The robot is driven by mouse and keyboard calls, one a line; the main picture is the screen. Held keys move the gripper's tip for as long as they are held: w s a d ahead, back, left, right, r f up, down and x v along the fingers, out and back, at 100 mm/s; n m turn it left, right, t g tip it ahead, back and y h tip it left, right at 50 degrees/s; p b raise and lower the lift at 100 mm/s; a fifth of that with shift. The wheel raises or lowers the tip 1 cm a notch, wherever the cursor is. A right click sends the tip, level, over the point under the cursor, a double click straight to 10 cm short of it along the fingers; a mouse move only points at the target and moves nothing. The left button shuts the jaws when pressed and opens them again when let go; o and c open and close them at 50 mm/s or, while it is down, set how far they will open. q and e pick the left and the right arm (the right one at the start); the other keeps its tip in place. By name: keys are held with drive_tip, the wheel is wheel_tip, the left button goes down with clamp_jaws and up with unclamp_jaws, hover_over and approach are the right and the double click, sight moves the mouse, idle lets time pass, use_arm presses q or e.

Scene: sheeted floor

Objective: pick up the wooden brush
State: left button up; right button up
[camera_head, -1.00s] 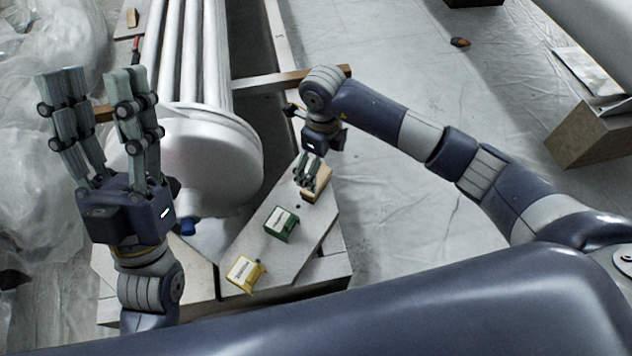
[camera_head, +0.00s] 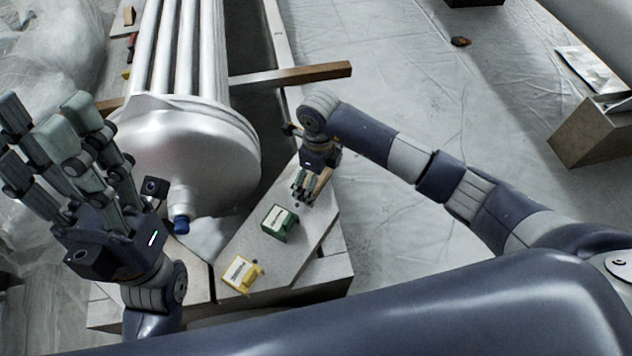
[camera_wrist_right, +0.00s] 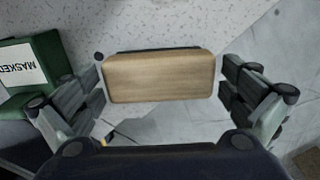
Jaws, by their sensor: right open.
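The wooden brush (camera_wrist_right: 160,77) shows in the right wrist view as a light wooden block with a dark strip along its far edge. It lies between the spread fingers of my right gripper (camera_wrist_right: 160,98), with gaps visible at both sides. In the head view my right gripper (camera_head: 306,187) is over the far right part of the slab and mostly hides the brush (camera_head: 322,182). My left gripper (camera_head: 60,140) is raised at the left, fingers spread and empty, away from the brush.
A green box (camera_head: 279,223) with a white label and a yellow labelled item (camera_head: 241,274) lie on the grey slab (camera_head: 262,249). The sheeted floor at the right is mostly clear.

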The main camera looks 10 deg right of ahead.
drive_tip(key=c, duration=1)
drive_tip(key=shift+c, duration=0.2)
drive_tip(key=shift+r, duration=0.2)
